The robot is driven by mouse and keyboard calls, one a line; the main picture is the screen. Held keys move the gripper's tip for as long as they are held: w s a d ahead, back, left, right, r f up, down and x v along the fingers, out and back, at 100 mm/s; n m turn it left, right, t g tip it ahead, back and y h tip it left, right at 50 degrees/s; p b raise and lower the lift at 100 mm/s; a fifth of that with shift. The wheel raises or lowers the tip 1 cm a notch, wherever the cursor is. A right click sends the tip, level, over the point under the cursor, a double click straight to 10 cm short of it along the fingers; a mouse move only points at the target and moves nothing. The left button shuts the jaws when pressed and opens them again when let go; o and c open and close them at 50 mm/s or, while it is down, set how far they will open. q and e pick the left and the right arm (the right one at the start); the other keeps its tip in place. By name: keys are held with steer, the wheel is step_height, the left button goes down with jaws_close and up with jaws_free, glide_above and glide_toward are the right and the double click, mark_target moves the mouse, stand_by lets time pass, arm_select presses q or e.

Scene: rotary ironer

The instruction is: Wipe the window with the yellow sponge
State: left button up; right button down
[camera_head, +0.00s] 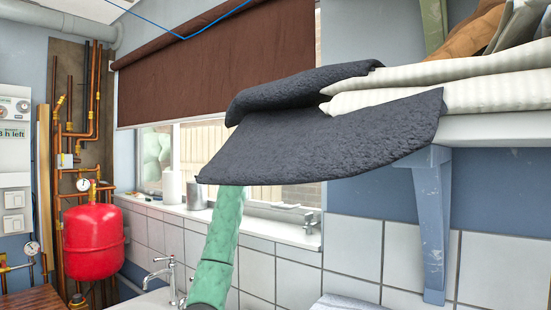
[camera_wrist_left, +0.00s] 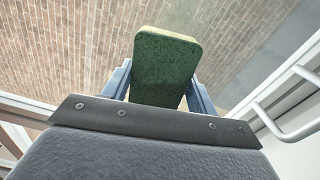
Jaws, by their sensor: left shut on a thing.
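My left gripper (camera_wrist_left: 160,92) is shut on the sponge (camera_wrist_left: 166,62) in the left wrist view. In the head view the window (camera_head: 201,142) is partly covered by a brown blind above and by dark cloth in front. My green-sleeved left arm rises in front of the sill, and its gripper and the sponge are hidden behind the cloth. Whether the sponge touches the glass I cannot tell.
A dark grey cloth (camera_head: 330,135) overhangs the shelf (camera_head: 500,130) at right, beside folded white cloths (camera_head: 450,90). The sill (camera_head: 255,226) holds a paper roll (camera_head: 172,187) and a grey container (camera_head: 196,196). A tap (camera_head: 170,275) stands below. A white handle (camera_wrist_left: 290,105) lies right in the wrist view.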

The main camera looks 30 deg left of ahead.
mark_target(310, 156)
arm_select(q)
steer(key=shift+w+p, duration=0.75)
steer(key=shift+w, duration=0.15)
stand_by(0.4)
steer(key=shift+d, duration=0.1)
steer(key=shift+s+d, duration=0.2)
steer(key=shift+d, duration=3.75)
steer(key=shift+s+d, duration=0.2)
steer(key=shift+d, duration=1.85)
